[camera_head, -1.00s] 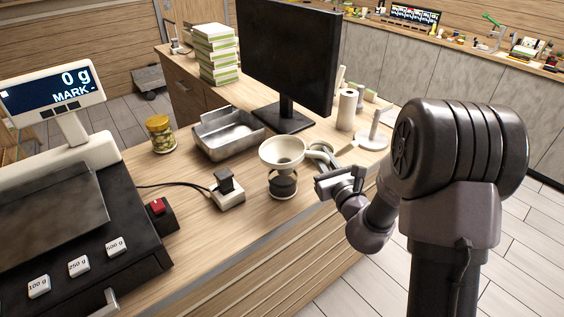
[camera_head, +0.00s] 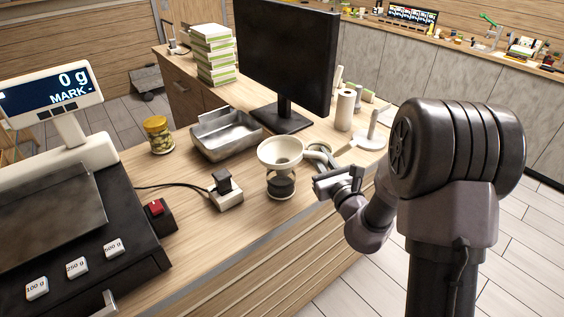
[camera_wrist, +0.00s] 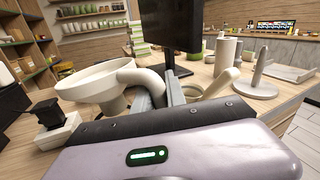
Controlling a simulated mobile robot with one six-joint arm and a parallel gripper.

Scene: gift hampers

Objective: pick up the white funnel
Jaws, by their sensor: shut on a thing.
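The white funnel (camera_head: 280,149) sits upright on a dark-banded jar or stand (camera_head: 281,186) near the counter's front edge. In the wrist view the funnel (camera_wrist: 92,86) is at the left, its wide mouth up, and its thick curved handle reaches in between my fingers. My gripper (camera_head: 325,182) is just right of the funnel in the head view. In the wrist view my gripper (camera_wrist: 160,92) is shut on the handle. The fingertips are partly hidden behind the handle.
A black monitor (camera_head: 287,55) and a metal tray (camera_head: 226,142) stand behind. A pale looped object (camera_wrist: 213,86) and a roll stand (camera_head: 371,138) are close at right.

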